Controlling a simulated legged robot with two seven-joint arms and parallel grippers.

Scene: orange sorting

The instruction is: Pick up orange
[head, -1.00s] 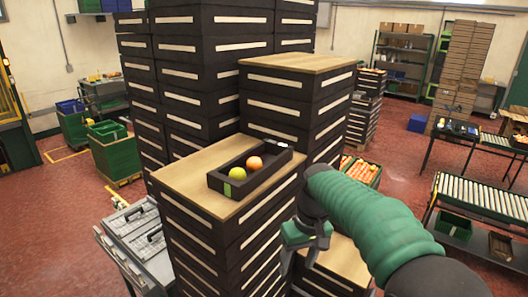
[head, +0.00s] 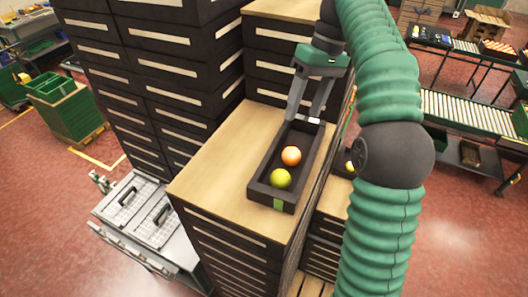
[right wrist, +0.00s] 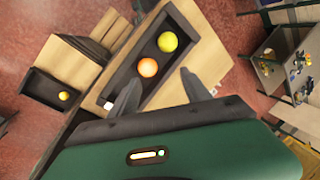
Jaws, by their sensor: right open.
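The orange (head: 291,155) lies in a long black tray (head: 258,170) on top of a dark drawer stack. A yellow-green fruit (head: 280,179) lies beside it, nearer the tray's front end. My right gripper (head: 303,117) is open over the far end of the tray, its fingers pointing down, apart from the orange. In the right wrist view the orange (right wrist: 148,67) shows just beyond the open fingertips (right wrist: 158,80), roughly between them, with the yellow-green fruit (right wrist: 167,42) farther out. The gripper is empty. My left gripper is not in view.
The wooden top (head: 225,160) left of the tray is bare. A taller drawer stack (head: 270,45) stands behind the tray. A grey case (head: 150,215) lies at lower left. In the right wrist view another dark tray (right wrist: 40,88) holds a yellow fruit (right wrist: 64,95).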

